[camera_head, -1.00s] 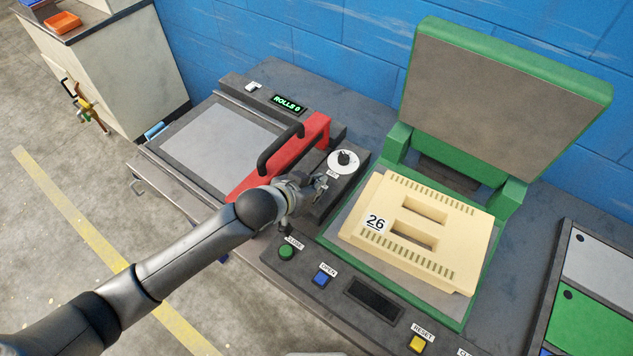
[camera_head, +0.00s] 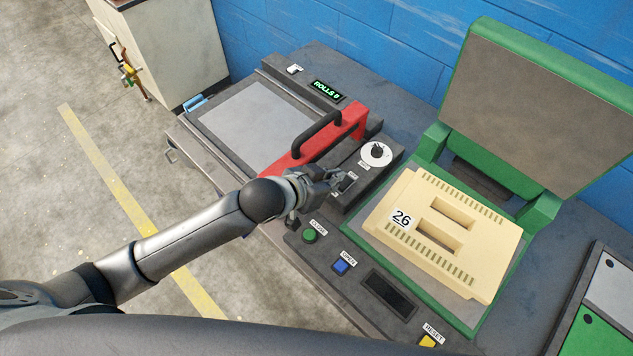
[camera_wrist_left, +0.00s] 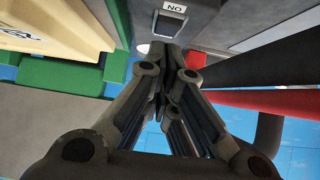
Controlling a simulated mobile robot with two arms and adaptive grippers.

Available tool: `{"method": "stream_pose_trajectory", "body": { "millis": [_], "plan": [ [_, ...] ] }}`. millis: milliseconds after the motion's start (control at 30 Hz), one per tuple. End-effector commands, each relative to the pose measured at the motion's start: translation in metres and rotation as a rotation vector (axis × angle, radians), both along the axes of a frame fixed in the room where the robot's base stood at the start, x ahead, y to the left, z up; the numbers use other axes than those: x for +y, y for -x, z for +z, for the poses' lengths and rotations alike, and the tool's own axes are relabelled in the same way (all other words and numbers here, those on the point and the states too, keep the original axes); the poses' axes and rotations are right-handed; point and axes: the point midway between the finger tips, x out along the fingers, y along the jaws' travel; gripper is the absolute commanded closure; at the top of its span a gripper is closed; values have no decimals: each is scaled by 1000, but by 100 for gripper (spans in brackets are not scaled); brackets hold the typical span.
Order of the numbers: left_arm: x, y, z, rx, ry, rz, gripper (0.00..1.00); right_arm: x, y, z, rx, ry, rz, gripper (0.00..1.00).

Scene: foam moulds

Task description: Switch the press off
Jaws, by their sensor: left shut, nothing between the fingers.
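My left gripper (camera_head: 336,178) is shut and empty, low over the panel beside the red bar. A small dark switch (camera_head: 348,183) sits right by its fingertips, partly hidden in the head view. In the left wrist view the switch (camera_wrist_left: 166,24) shows just past the closed fingertips (camera_wrist_left: 162,50), with an upside-down ON label. I cannot tell whether the fingers touch it. A white dial (camera_head: 376,153) with a black knob is just beyond. The green press (camera_head: 545,95) stands open at the right, with a cream mould (camera_head: 445,232) marked 26 in it. My right gripper is not in view.
The red bar (camera_head: 315,140) with a black handle is left of my gripper. A display (camera_head: 327,90) reads ROLLS 0. The green CLOSE button (camera_head: 309,236), blue OPEN button (camera_head: 341,264) and yellow RESET button (camera_head: 428,341) line the front edge. A blue wall (camera_head: 330,30) is behind.

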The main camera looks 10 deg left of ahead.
Motion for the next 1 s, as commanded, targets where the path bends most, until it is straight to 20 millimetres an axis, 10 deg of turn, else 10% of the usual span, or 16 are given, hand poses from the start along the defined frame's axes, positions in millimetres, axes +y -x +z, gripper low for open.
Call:
{"method": "stream_pose_trajectory", "body": {
  "millis": [400, 1000],
  "plan": [
    [29, 39, 38, -2, 0, 0, 100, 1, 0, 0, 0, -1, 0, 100],
    [32, 44, 44, -2, 1, 1, 100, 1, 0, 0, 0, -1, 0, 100]
  ]
}}
